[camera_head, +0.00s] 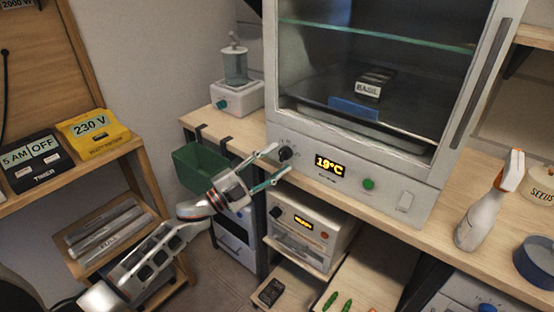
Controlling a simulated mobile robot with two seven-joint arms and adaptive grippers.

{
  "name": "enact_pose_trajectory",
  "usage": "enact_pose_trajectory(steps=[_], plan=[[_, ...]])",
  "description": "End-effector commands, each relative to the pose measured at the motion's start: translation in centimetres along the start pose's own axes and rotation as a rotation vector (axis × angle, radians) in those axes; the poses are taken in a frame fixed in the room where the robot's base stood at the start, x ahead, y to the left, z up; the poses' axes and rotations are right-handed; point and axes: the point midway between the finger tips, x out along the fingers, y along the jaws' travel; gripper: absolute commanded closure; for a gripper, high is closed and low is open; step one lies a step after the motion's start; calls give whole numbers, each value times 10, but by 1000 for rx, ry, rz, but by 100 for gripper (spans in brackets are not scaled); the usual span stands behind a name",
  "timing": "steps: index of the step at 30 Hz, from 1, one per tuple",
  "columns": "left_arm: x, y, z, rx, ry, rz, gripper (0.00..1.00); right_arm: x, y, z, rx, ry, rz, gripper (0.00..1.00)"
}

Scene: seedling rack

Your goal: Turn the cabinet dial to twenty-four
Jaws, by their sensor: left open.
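The grey cabinet (400,170) with a glass front stands on the wooden bench. Its lower panel carries a black dial (285,154) at the left. Beside the dial a lit display (331,166) reads 19°C, with a green button (368,184) to its right. My left gripper (272,164) is open, with its two fingers spread just left of and below the dial. One fingertip is close to the dial in the picture; I cannot tell whether it touches. No second gripper shows.
A green bin (200,167) hangs at the bench's left edge near my left arm. A white device with a clear jar (237,88) stands left of the cabinet. A spray bottle (483,210) stands at the right. A second unit with a display (306,226) sits below the bench.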

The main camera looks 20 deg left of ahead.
Motion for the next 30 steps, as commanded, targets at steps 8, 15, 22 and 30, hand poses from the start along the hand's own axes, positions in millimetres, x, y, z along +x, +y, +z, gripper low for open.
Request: enact_pose_trajectory(steps=[8,15,22,30], plan=[[-55,2,1,0,-3,4,58,1,0,-1,1,2,0,100],[-95,1,0,0,-2,2,58,1,0,-1,1,2,0,100],[-110,0,0,2,1,0,58,1,0,-1,2,2,0,100],[-111,0,0,2,0,0,58,1,0,-1,2,2,0,100]])
